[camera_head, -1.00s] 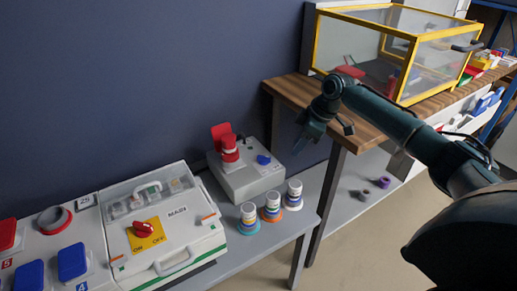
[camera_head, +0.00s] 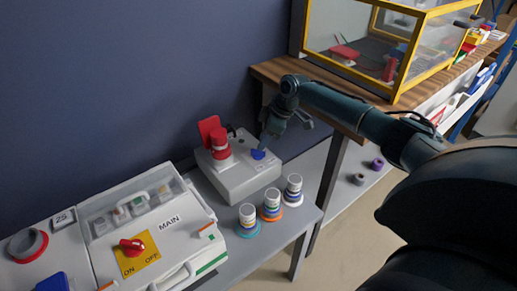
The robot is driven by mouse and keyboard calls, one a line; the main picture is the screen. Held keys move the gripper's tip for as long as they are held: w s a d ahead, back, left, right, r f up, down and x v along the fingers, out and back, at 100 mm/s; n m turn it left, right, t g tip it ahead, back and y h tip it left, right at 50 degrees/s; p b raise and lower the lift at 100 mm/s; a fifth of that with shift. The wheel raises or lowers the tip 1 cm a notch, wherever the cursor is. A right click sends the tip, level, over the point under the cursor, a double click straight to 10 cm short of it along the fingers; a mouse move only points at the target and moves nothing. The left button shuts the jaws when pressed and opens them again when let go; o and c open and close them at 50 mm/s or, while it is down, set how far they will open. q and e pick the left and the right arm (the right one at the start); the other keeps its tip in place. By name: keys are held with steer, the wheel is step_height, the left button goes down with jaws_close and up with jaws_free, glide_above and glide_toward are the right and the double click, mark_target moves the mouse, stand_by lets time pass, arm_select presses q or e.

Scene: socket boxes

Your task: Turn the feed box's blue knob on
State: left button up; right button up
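The feed box (camera_head: 240,183) is a light grey box on the grey bench, with a red plug or connector (camera_head: 219,143) on top. Its blue knob (camera_head: 258,155) sits on the right part of the top face. My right gripper (camera_head: 264,143) points down right at the blue knob, its tip close above or touching it; I cannot tell which. The fingers are small and dark, so their opening is unclear. My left gripper is not in view.
A MAIN box (camera_head: 203,247) with a red switch (camera_head: 131,246) stands at left. Several striped pegs stand in front of the feed box, including an orange-based one (camera_head: 271,207). A wooden shelf (camera_head: 268,72) with a yellow-framed case (camera_head: 398,88) is at right.

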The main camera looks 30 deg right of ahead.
mark_target(258, 153)
steer(key=shift+b+x, duration=0.35)
steer(key=shift+x, duration=1.75)
steer(key=shift+w, duration=0.1)
steer(key=shift+c, duration=0.2)
jaws_close()
